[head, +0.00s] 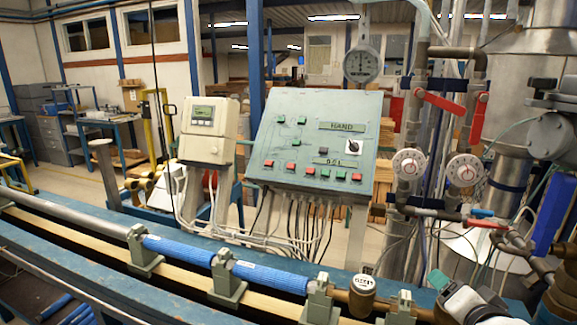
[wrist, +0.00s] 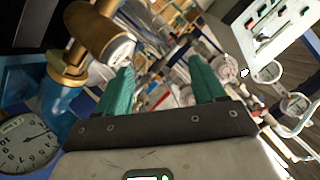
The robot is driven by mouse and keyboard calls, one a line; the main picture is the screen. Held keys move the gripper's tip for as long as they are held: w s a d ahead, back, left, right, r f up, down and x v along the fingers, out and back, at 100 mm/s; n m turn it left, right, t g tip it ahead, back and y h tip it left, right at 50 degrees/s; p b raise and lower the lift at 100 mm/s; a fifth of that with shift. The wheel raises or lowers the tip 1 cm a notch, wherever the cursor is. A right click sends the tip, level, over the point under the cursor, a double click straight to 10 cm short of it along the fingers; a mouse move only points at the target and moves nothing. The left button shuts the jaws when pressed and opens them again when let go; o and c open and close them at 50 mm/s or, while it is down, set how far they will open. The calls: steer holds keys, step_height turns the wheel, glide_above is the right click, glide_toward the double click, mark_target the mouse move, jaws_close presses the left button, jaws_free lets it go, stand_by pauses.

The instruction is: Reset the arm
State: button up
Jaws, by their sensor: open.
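My gripper (wrist: 160,72) shows in the wrist view with its two teal fingers spread wide apart. Nothing is held between them; only the blurred, tilted background of the hall shows through the gap. In the head view, a white and dark part with a teal tip at the lower right edge looks like my gripper (head: 440,282), close to the pipe line. The rest of my arm is not clearly visible there.
A brass fitting (wrist: 68,80) and a round dial gauge (wrist: 27,143) are close on the left in the wrist view. Open floor lies behind at left.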

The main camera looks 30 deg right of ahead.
steer(key=s+a+f+n+g+y, duration=0.2)
steer(key=a+f+n+y, duration=0.15)
steer(key=a+f, duration=0.4)
steer(key=s+a+f+n+g+y, duration=0.2)
steer(key=a+f+n, duration=0.25)
steer(key=f, duration=0.55)
steer(key=s+a+f+n+g+y, duration=0.2)
steer(key=s+a+f+n+g, duration=0.3)
steer(key=s+a+f+n, duration=0.2)
step_height(320, 180, down, 2)
steer(key=s+a, duration=0.1)
steer(key=s, duration=0.2)
steer(key=shift+a+f+n+y, duration=0.2)
steer(key=shift+f+n+y, duration=0.05)
steer(key=shift+n+y, duration=0.1)
